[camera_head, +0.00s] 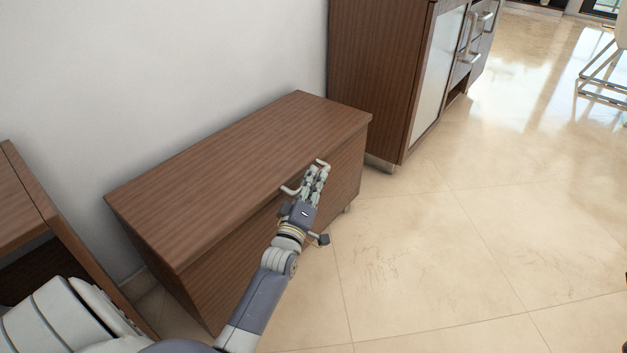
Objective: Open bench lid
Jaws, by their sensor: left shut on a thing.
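The bench (190,280) is a long brown wooden box standing against the white wall. Its flat lid (235,160) lies level on top, with no gap seen along its edge. A light metal handle (290,191) sits at the front edge of the lid, toward the right half. My left gripper (316,176) is at this handle, its fingers shut on it; the fingers hide the handle's middle, and both of its ends show. My right gripper is not in view.
A tall brown cabinet with a pale front (385,75) stands just beyond the bench's right end. Another brown wooden piece (30,195) is at the left edge. The tiled floor (440,260) in front and to the right is clear. A white chair (605,75) is far right.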

